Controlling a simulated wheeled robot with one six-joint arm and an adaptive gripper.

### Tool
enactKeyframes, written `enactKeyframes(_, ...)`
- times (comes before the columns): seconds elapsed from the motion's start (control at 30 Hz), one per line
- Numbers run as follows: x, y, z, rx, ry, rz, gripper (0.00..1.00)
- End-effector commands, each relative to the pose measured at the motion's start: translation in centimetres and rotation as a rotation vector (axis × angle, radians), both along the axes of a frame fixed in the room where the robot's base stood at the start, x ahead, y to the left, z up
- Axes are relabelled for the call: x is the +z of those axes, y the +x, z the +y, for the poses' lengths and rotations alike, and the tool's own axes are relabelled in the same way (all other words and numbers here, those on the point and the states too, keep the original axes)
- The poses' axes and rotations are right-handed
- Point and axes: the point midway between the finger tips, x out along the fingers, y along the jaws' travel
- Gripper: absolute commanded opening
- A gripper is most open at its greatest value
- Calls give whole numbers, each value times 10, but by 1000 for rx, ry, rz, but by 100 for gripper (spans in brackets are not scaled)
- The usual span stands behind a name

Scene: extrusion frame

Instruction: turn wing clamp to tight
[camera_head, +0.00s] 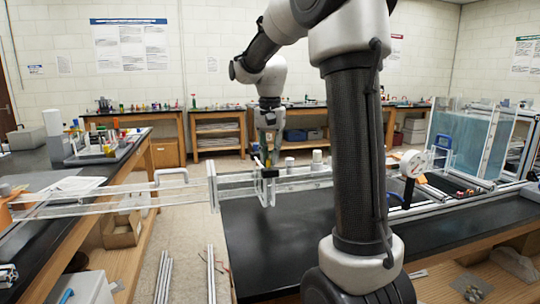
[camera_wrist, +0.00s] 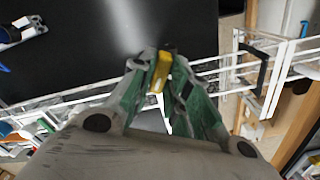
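The wing clamp's yellow wing (camera_wrist: 160,72) shows in the wrist view between the fingertips of my gripper (camera_wrist: 166,58). The green fingers close in on it from both sides, with little or no gap visible. In the head view my gripper (camera_head: 268,150) points down at the clear extrusion frame (camera_head: 185,197), and a small yellow patch shows at its tips. The clamp's lower body is mostly hidden by the fingers, so its angle on the rail is hard to tell.
A black bracket (camera_wrist: 262,65) stands on the frame to the right in the wrist view. The frame runs beside a black tabletop (camera_head: 275,240). A round white dial (camera_head: 413,163) and a clear tank (camera_head: 465,145) stand to the right. Loose rails (camera_head: 163,280) lie below.

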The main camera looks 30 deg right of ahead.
Motion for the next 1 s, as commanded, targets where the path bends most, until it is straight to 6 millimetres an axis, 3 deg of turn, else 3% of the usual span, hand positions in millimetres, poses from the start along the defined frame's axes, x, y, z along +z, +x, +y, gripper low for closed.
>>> enactKeyframes(0.07,0,0,0,0,0,0,36)
enactKeyframes(0.47,6,0,0,1,0,-1,36)
enactKeyframes(1.0,109,1,0,1,0,-1,36)
